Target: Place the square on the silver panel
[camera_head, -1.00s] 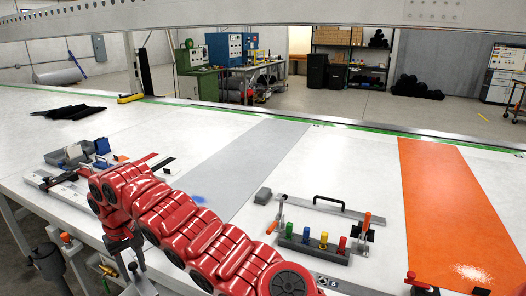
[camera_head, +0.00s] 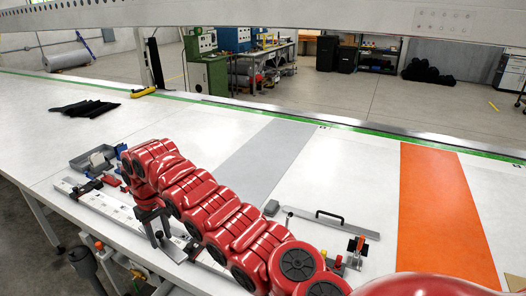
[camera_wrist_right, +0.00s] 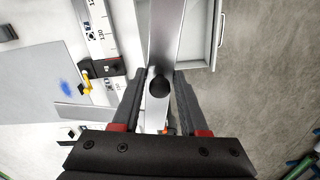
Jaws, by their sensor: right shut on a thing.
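The silver panel (camera_head: 262,160) is a flat grey strip across the white table; my right arm covers its near part. It also shows at the left in the right wrist view (camera_wrist_right: 40,85), with a blue smudge. My right gripper (camera_head: 165,245) points down over the table's front edge, left of the panel. In the right wrist view its fingers (camera_wrist_right: 159,110) are shut on a silver metal bar with a dark round knob, which seems to be the square (camera_wrist_right: 165,40). Its full shape is hidden. My left gripper is not in view.
A rail with a scale (camera_head: 85,192) lies along the front edge, close to my right gripper. A grey tray (camera_head: 90,158) stands at the left. A bar with a black handle (camera_head: 335,218) and an orange panel (camera_head: 440,210) lie at the right. The white table beyond the rail is mostly clear.

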